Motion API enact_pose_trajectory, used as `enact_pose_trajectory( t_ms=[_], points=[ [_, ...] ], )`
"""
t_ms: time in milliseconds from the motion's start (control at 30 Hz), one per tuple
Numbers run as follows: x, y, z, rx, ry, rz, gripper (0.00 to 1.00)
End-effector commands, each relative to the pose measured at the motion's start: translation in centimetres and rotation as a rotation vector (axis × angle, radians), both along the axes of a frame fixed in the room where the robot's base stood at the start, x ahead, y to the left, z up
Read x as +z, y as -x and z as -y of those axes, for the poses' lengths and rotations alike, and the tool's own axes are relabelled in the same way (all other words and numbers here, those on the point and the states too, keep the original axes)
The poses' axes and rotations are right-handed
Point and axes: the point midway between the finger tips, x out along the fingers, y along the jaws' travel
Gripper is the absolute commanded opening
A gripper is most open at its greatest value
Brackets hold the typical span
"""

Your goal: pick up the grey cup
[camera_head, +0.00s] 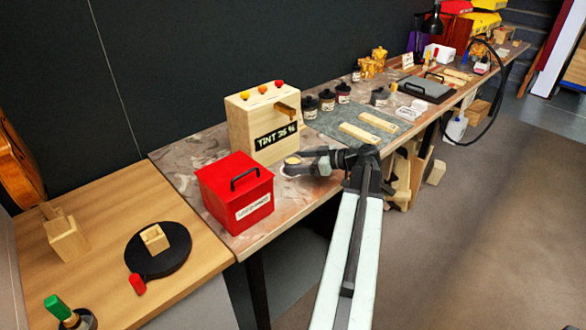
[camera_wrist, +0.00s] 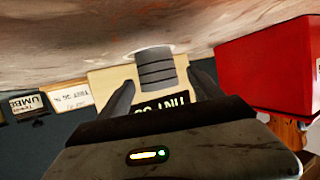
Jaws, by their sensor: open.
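The grey cup (camera_wrist: 157,70) is a small ribbed cylinder in the wrist view, which shows the scene upside down. It stands upright on a pale round saucer or base on the bench top. In the head view a small cup top with a yellowish inside (camera_head: 292,160) shows at the end of my arm, its side mostly hidden. My gripper (camera_head: 297,165) is open, low over the bench. In the wrist view its two dark fingers (camera_wrist: 160,82) reach along either side of the cup, with gaps visible. I cannot tell how deep the cup sits between them.
A red box (camera_head: 236,192) with a black handle stands close to the left of the cup. A wooden tint box (camera_head: 262,128) stands just behind it. Dark jars (camera_head: 326,100) and a grey mat (camera_head: 340,122) lie further right. The bench's front edge is close.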

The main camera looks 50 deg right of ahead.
Motion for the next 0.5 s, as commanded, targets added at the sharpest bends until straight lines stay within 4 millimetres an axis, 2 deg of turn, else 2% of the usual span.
enact_pose_trajectory(
  t_ms=[167,400,500],
  points=[
    [-0.2,-0.6,0.0,-0.004,0.000,0.000,0.75],
    [-1.4,-4.2,-1.0,-0.006,-0.001,0.000,0.75],
    [-1.4,-4.6,-1.2,-0.009,0.000,0.000,0.75]
  ],
)
